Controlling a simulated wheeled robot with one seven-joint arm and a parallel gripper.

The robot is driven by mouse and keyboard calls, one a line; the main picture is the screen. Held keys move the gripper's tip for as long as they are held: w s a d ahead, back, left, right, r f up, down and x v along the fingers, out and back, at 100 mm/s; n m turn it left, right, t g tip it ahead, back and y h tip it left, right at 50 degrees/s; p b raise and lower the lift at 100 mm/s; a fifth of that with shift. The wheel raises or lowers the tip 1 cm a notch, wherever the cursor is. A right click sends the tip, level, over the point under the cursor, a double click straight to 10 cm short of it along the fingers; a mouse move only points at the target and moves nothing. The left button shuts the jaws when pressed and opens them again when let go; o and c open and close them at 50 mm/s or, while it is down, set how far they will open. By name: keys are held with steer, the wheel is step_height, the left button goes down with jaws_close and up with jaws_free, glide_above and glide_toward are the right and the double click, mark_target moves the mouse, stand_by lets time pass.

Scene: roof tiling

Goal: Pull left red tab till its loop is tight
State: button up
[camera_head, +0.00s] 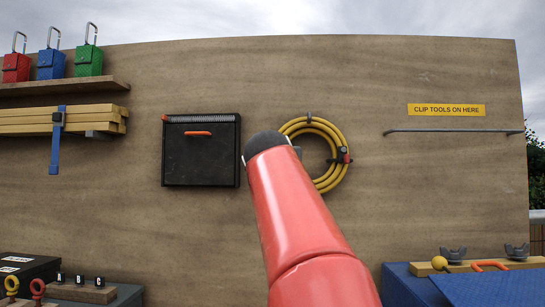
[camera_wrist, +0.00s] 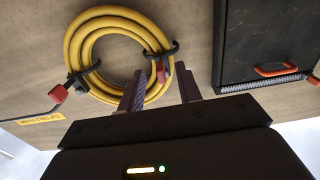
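A coiled yellow hose (camera_head: 326,130) hangs on the upright wooden board. In the wrist view, which looks upside down, the hose (camera_wrist: 88,30) has two black straps with red tabs. The left red tab (camera_wrist: 160,72) is on the strap nearer the black case. The right red tab (camera_wrist: 58,95) is on the far side of the coil and also shows in the head view (camera_head: 347,157). My gripper (camera_wrist: 160,70) is open, its two fingers apart, with the left tab showing between their tips. Contact with the tab cannot be told. My arm hides the gripper and left tab in the head view.
A black case (camera_head: 200,160) with an orange handle hangs left of the hose. A metal rail (camera_head: 455,130) under a yellow sign (camera_head: 446,110) is at the right. A shelf (camera_head: 60,88) with padlocks is at upper left. A blue bench (camera_head: 405,285) is at lower right.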

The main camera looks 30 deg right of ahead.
steer(key=shift+p+x, duration=0.5)
steer(key=shift+x, duration=1.3)
jaws_close()
